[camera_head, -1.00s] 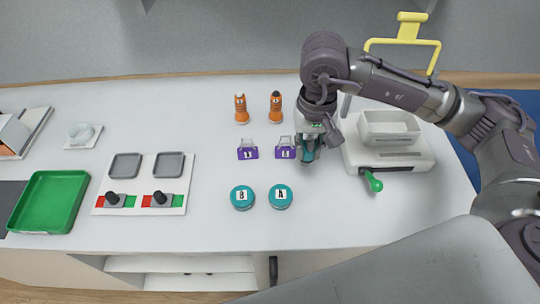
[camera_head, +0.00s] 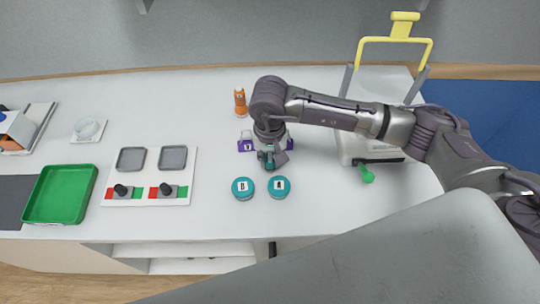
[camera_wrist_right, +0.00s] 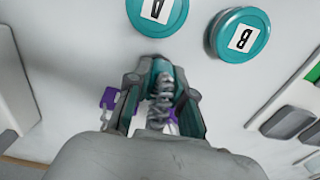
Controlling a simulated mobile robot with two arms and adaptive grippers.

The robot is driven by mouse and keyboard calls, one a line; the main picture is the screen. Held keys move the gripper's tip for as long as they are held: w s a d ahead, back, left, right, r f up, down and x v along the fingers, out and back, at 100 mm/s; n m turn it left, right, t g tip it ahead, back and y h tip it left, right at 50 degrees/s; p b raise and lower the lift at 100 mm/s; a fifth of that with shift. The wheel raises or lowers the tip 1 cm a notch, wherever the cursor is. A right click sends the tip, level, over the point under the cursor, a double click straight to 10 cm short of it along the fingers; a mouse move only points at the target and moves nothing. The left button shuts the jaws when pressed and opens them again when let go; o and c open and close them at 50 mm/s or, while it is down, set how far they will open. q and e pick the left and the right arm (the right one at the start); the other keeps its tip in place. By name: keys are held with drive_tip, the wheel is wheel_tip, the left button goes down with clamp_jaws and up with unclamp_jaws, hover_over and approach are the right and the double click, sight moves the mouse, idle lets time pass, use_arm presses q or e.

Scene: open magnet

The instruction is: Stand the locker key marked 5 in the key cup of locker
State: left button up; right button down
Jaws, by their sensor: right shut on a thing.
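No number 5 can be read in these views, and I cannot tell which item is the key, its cup or the locker. My right gripper (camera_head: 268,163) is over the table between two purple labelled pieces, a left one (camera_head: 245,145) and a mostly hidden right one (camera_head: 290,144). In the right wrist view the gripper (camera_wrist_right: 160,85) has its teal-lined fingers close together around grey ribbed material. What it grips cannot be made out. Purple parts (camera_wrist_right: 108,97) show beside and behind the fingers. My left gripper is out of view.
Teal lids B (camera_head: 243,188) and A (camera_head: 279,187) lie in front of the gripper. An orange labelled figure (camera_head: 240,101) stands behind. Left are a switch panel (camera_head: 150,192), a green tray (camera_head: 37,220) and a white round dish (camera_head: 88,129). A white device (camera_head: 365,150) stands right.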

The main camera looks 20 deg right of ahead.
drive_tip(key=shift+f, duration=0.15)
drive_tip(key=c, duration=1)
unclamp_jaws()
